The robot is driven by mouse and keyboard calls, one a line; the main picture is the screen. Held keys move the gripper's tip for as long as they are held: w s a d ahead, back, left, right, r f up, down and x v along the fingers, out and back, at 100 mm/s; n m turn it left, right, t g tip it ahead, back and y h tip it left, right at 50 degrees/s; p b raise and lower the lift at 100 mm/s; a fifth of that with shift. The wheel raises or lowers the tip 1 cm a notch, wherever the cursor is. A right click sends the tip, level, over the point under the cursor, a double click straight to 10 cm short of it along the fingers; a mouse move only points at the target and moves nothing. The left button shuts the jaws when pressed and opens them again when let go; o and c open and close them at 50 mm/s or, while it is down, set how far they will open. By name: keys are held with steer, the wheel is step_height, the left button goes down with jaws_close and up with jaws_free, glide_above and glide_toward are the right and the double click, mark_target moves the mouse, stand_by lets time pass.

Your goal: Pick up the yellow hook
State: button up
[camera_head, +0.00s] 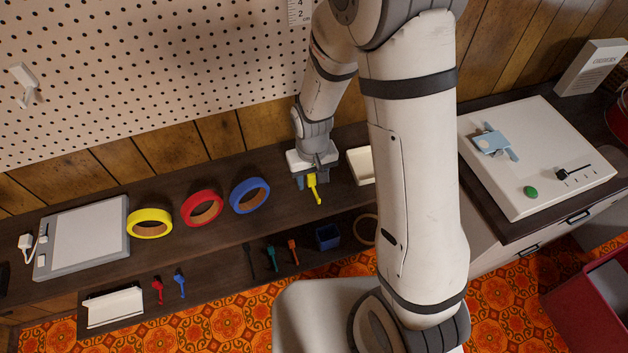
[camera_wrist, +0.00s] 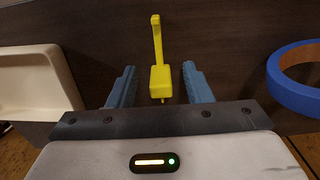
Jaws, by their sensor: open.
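The yellow hook (camera_head: 314,187) lies on the dark wooden bench top, below my gripper (camera_head: 314,180) in the head view. In the wrist view the yellow hook (camera_wrist: 159,78) has a blocky end near my gripper and a thin shank pointing away. My gripper (camera_wrist: 158,80) is open, with one blue finger on each side of the hook's block. Gaps show between the block and both fingers, so I see no contact. The head view partly hides the hook's near end behind my gripper.
A blue ring (camera_head: 249,196) lies left of the hook, with red (camera_head: 202,208) and yellow rings (camera_head: 150,223) farther left. A cream tray (camera_head: 360,165) is close on the right. Below the bench edge, a lower shelf holds small coloured tools and a dark blue box (camera_head: 328,237).

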mark_target(312, 177)
jaws_close()
stand_by(0.5)
steer(key=shift+r, duration=0.1)
step_height(312, 177, up, 10)
steer(key=shift+f, duration=0.1)
stand_by(0.4)
